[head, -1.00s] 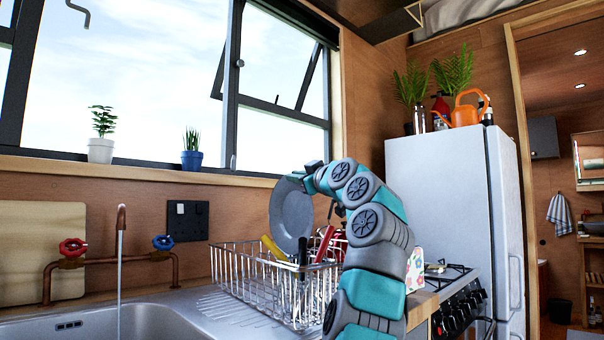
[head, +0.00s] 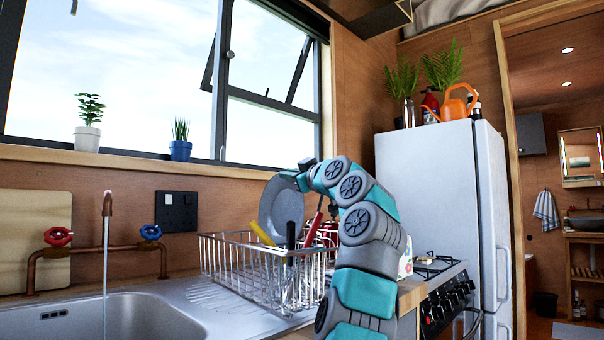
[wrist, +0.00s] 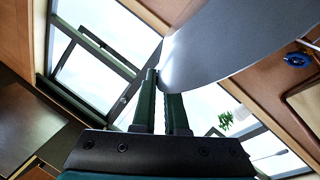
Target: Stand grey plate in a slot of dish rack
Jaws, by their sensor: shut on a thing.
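The grey plate (head: 281,208) is held upright above the back of the wire dish rack (head: 222,256) in the head view. Its lower part is partly hidden behind the utensils, so I cannot tell whether it touches the rack. My gripper (head: 304,178) is shut on the plate's upper right edge. In the wrist view my gripper (wrist: 165,92) has its dark fingers at the rim of the plate (wrist: 225,45). The rack holds utensils with yellow (head: 262,234), black (head: 291,236) and red (head: 315,228) handles, and a red and white item (head: 326,234).
The sink (head: 140,318) with a running tap (head: 106,215) lies left of the rack. A stove (head: 440,290) and a white fridge (head: 435,195) stand to the right. Potted plants (head: 88,125) (head: 180,142) sit on the window sill behind.

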